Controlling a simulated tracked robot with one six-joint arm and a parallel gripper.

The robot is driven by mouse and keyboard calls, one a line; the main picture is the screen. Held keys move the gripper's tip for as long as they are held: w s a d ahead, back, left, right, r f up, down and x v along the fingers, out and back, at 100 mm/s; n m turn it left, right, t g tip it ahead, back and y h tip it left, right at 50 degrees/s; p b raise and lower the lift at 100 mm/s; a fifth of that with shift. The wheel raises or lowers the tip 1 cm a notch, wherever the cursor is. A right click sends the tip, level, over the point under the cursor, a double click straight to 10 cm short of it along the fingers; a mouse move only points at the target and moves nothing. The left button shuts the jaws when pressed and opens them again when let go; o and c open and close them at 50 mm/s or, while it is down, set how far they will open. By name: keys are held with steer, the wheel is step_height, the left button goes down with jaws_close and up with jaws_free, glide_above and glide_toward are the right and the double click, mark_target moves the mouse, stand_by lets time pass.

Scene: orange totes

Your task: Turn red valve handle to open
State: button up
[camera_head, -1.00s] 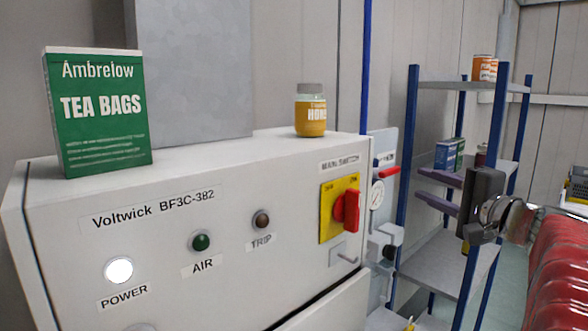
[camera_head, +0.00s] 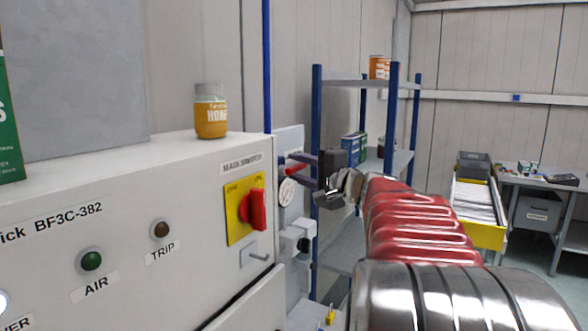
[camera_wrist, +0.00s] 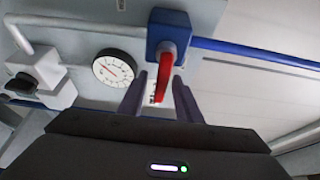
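The red valve handle (camera_wrist: 166,64) sits on a blue valve body (camera_wrist: 168,22) on a light wall panel in the wrist view. It also shows in the head view (camera_head: 296,168), partly behind my fingers. My gripper (camera_wrist: 160,78) is open, with its two dark fingers pointing at the panel. The end of the handle lies in the gap between the fingertips in the wrist view, with a narrow gap on each side. I see no clear grip on it, and contact cannot be told. In the head view my gripper (camera_head: 296,170) reaches left to the handle.
A round gauge (camera_wrist: 113,68) and a grey-white fitting with a black knob (camera_wrist: 22,84) are beside the valve. A blue pipe (camera_wrist: 255,55) runs right from it. The white cabinet (camera_head: 120,270) with a red switch (camera_head: 253,209) stands left; a shelf rack (camera_head: 340,84) stands behind my gripper.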

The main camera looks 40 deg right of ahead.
steer(key=shift+c, duration=0.4)
jaws_close()
steer(key=shift+f, duration=0.1)
